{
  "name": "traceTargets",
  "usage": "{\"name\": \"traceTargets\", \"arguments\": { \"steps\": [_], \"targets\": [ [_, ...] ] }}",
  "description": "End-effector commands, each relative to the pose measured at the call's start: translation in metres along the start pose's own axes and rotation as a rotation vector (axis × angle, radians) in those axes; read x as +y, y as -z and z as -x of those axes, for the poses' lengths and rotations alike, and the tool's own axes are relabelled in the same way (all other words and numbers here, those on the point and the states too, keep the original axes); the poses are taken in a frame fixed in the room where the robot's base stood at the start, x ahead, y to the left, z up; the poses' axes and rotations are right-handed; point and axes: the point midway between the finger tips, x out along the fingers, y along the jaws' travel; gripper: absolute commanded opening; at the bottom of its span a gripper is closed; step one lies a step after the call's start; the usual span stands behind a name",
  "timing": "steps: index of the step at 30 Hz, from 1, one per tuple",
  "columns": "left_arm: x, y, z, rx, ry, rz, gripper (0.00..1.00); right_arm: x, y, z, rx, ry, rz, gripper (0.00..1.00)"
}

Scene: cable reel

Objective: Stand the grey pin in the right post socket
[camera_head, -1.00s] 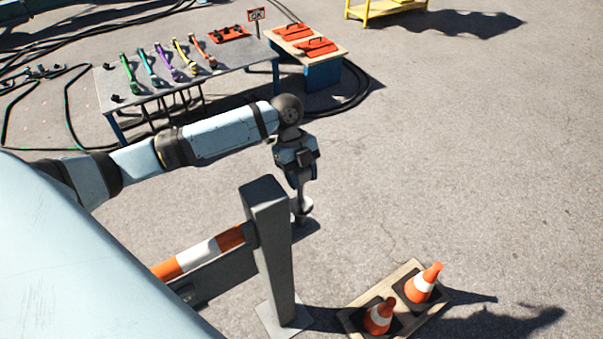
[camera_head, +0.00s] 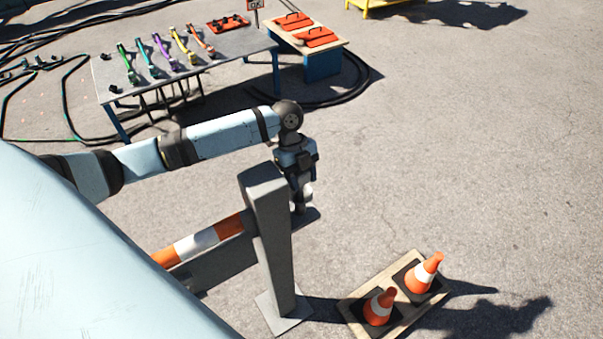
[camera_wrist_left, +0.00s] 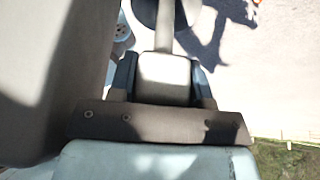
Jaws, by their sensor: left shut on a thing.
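The grey post (camera_head: 267,235) stands upright near the middle of the head view, with a striped orange-and-white bar (camera_head: 195,245) meeting its left side. My left gripper (camera_head: 303,188) points down just behind and right of the post's top. In the left wrist view, my left gripper (camera_wrist_left: 164,80) is shut on a grey block with a shaft, which looks like the grey pin (camera_wrist_left: 163,42). The pin's lower part (camera_head: 299,208) shows small in the head view beside the post. The post fills the left of the wrist view (camera_wrist_left: 45,60). No socket opening is visible. My right gripper is out of view.
A wooden pallet (camera_head: 342,301) with two traffic cones (camera_head: 424,272) lies right of the post's foot. A grey table (camera_head: 190,88) with coloured tools and a bench (camera_head: 322,66) with orange plates stand behind. Open pavement lies to the right.

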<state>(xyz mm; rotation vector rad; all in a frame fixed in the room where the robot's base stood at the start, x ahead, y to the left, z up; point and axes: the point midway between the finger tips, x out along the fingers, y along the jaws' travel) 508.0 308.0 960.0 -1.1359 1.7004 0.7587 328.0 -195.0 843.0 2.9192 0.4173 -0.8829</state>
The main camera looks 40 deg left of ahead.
Motion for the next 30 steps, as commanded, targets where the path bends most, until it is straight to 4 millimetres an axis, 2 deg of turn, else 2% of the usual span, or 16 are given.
{"name": "traceTargets", "arguments": {
  "steps": [2, 3, 6, 14, 19, 23, 30],
  "targets": [
    [0.000, 0.000, 0.000, 0.000, 0.000, 0.000, 0.00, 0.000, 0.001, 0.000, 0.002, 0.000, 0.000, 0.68],
    [0.000, 0.000, 0.001, 0.000, 0.000, 0.000, 0.51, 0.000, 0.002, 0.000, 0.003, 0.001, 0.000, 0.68],
    [0.000, 0.000, 0.001, 0.000, 0.000, 0.000, 0.74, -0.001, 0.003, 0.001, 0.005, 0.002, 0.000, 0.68],
    [0.000, 0.000, 0.000, 0.000, -0.001, 0.000, 0.74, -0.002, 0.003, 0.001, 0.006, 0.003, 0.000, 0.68],
    [0.000, -0.001, 0.013, -0.002, 0.001, 0.000, 0.74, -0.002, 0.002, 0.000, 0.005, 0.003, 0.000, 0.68],
    [-0.001, -0.001, 0.037, -0.003, 0.003, 0.000, 0.74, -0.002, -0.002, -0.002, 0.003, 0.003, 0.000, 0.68],
    [-0.001, -0.001, 0.093, -0.003, 0.004, 0.000, 0.74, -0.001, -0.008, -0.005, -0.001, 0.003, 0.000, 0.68]
  ]
}}
